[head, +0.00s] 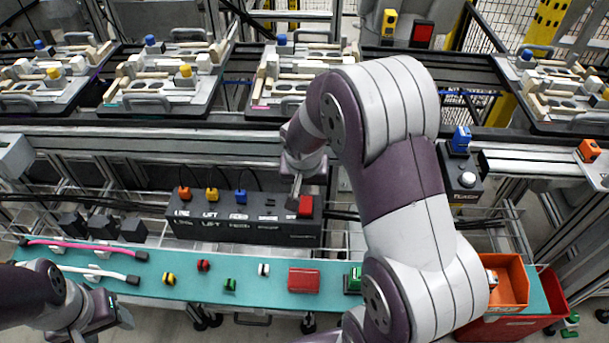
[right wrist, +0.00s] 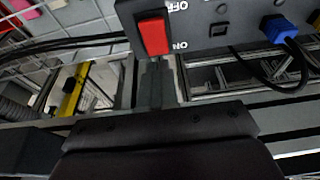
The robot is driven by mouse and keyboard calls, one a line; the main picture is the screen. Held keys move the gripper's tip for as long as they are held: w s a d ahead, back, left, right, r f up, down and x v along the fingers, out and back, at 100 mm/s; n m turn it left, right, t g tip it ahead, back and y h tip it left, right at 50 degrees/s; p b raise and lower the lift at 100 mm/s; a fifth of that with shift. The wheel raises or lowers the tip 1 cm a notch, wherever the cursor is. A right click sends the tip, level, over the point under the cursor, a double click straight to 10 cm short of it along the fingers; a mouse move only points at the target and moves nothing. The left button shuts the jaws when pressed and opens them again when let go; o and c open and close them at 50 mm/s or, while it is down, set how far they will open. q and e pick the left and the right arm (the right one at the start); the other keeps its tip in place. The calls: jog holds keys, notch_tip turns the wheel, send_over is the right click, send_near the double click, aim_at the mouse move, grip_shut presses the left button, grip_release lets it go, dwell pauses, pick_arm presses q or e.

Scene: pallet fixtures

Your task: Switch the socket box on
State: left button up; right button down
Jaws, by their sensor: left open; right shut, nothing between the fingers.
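The socket box (head: 245,222) is a long dark box on the frame behind the teal shelf, with orange, yellow and blue plugs in its left part. Its red rocker switch (head: 306,206) is at the right end. In the right wrist view the red switch (right wrist: 153,33) sits between the OFF and ON labels. My right gripper (head: 296,190) is shut and empty, its fingertips close to the switch; in the right wrist view the fingers (right wrist: 156,72) point at the switch's ON end. Contact cannot be told. My left gripper (head: 122,312) is open at the lower left.
The teal shelf (head: 190,262) holds small coloured parts, a red block (head: 304,280) and pink and white cables. An orange bin (head: 512,282) stands at its right end. Pallets with fixtures (head: 165,80) line the conveyor behind. A black cable (right wrist: 262,85) hangs from the blue plug (right wrist: 281,28).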

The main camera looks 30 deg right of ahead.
aim_at(305, 205)
jog(key=shift+f, duration=1.55)
jog(key=shift+f+b, duration=0.2)
jog(key=shift+b, duration=0.2)
jog(key=shift+s+a+f+b, duration=0.1)
jog(key=shift+s+a+b, duration=0.25)
jog(key=shift+s, duration=0.3)
